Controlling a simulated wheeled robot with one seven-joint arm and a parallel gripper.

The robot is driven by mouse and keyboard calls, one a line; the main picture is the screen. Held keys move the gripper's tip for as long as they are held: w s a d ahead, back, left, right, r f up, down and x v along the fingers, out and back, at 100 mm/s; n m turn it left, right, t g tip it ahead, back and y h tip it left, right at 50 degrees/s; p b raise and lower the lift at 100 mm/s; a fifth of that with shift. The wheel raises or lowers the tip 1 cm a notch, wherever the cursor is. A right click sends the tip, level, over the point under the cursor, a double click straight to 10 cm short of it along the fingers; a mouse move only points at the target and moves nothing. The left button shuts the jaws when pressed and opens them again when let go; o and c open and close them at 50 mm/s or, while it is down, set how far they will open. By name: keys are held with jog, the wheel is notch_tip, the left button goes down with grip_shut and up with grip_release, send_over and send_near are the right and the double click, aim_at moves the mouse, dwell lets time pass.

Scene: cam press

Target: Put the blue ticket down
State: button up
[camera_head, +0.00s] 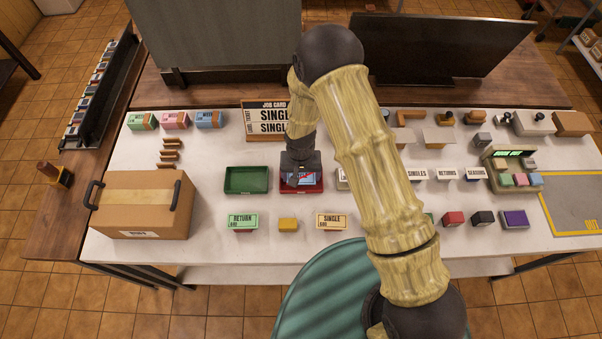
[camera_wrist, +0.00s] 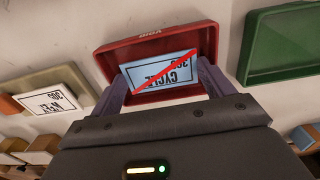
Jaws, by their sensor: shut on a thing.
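A light blue ticket (camera_wrist: 165,73) with black print reading CYCLE and a red diagonal stripe is held between the two fingers of my gripper (camera_wrist: 162,82). The ticket lies roughly flat at the red tray (camera_wrist: 115,61) labelled VOID, within its outline in the wrist view. I cannot tell whether it touches the tray floor. In the head view, my gripper (camera_head: 300,174) points down over the red tray (camera_head: 302,189), and a little of the blue ticket shows beneath it. The gripper hides much of the tray there.
A green tray (camera_head: 247,191) stands just left of the red tray. A white card block (camera_wrist: 50,103) sits on the other side. A cardboard box (camera_head: 140,215) stands at the left, and a job card board (camera_head: 264,121) behind.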

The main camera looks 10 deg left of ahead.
jog(key=shift+f+b, duration=0.35)
jog(key=shift+f, duration=0.15)
jog(key=shift+s+r, duration=0.1)
jog(key=o, duration=0.7)
jog(key=shift+a+r+p, duration=0.15)
jog(key=shift+r+p, duration=0.25)
jog(key=shift+r, duration=0.3)
notch_tip(320, 180, up, 12)
jog(key=b, duration=0.3)
jog(key=shift+f+b, duration=0.1)
jog(key=shift+b, duration=0.25)
